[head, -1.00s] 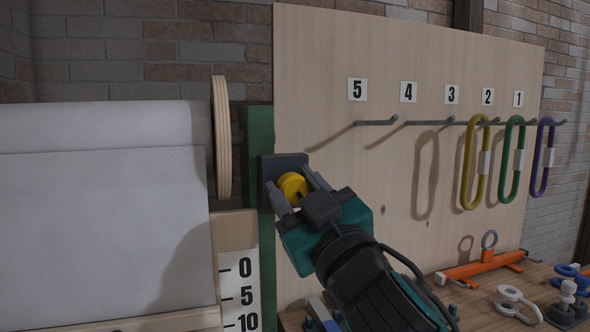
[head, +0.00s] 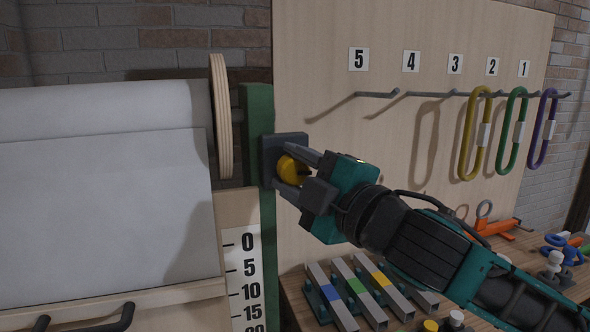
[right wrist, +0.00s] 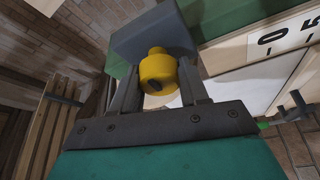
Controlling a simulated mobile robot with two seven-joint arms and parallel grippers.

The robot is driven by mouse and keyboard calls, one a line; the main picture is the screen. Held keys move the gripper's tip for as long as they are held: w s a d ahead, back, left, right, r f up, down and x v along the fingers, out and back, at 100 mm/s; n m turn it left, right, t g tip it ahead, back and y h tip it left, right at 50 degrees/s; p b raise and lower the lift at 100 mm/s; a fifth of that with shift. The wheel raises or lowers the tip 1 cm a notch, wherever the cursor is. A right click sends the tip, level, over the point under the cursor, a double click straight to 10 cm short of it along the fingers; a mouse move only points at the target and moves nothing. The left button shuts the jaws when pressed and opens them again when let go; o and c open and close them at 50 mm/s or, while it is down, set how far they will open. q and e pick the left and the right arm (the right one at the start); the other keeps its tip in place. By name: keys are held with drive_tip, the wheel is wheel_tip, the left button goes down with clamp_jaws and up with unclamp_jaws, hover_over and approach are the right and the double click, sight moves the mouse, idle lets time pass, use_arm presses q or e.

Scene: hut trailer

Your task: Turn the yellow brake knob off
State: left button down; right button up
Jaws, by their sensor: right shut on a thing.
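The yellow brake knob (head: 291,170) sits on a dark grey block (head: 270,150) fixed to a green post (head: 259,120). My right gripper (head: 297,168) reaches in from the right with its fingers on either side of the knob, shut on it. In the right wrist view the knob (right wrist: 158,72) shows between the two fingers, with a dark mark on its near face. The grey block (right wrist: 150,35) is behind it. My left gripper is not in view.
A large white roll (head: 100,150) with a wooden end disc (head: 221,115) stands left of the post, above a numbered scale (head: 243,270). A board with hooks and coloured loops (head: 475,135) is at right. Metal bars (head: 355,290) and small parts lie on the bench below.

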drive_tip(key=shift+f+n+g, duration=0.1)
drive_tip(key=shift+n+g, duration=0.2)
drive_tip(key=shift+n, duration=0.3)
drive_tip(key=o, duration=1)
drive_tip(key=shift+o, duration=0.2)
drive_tip(key=shift+d, duration=0.1)
